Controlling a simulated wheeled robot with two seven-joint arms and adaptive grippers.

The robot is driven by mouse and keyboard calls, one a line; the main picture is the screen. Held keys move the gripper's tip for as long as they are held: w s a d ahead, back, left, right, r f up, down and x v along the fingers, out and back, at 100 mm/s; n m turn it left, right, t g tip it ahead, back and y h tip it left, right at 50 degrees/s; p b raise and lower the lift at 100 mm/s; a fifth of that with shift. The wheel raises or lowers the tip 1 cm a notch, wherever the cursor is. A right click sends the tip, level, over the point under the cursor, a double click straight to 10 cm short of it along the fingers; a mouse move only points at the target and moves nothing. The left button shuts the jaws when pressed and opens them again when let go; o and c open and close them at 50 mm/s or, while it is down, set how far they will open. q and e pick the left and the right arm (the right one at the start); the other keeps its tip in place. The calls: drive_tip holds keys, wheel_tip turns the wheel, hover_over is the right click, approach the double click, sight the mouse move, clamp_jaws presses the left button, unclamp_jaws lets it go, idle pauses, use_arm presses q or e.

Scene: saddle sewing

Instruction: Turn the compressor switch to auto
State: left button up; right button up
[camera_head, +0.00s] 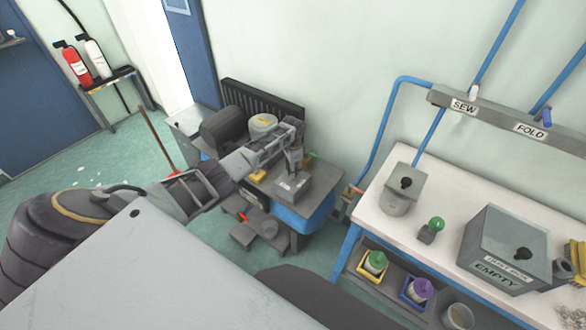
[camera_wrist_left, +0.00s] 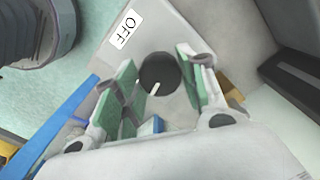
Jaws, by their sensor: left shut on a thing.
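The compressor (camera_head: 305,217) stands by the wall in the head view, with a blue tank and a grey top. Its dark round switch knob (camera_wrist_left: 156,68) shows in the left wrist view, with a short white pointer mark near its lower edge. A white OFF label (camera_wrist_left: 126,30) is on the grey switch plate (camera_wrist_left: 170,30), up and left of the knob. No auto label is visible. My left gripper (camera_wrist_left: 160,82) is shut on the knob, a green-padded finger on each side. In the head view this gripper (camera_head: 286,142) is over the compressor. My right gripper is not in view.
A white workbench (camera_head: 450,215) at right holds a grey box marked EMPTY (camera_head: 503,245) and a green-topped item (camera_head: 432,230). Blue pipes run along the wall. Fire extinguishers (camera_head: 75,63) stand at far left.

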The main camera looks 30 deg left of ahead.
use_arm(q)
drive_tip(key=shift+m, duration=1.5)
drive_tip(key=o, duration=1)
drive_tip(key=shift+o, duration=0.2)
wheel_tip(320, 180, up, 12)
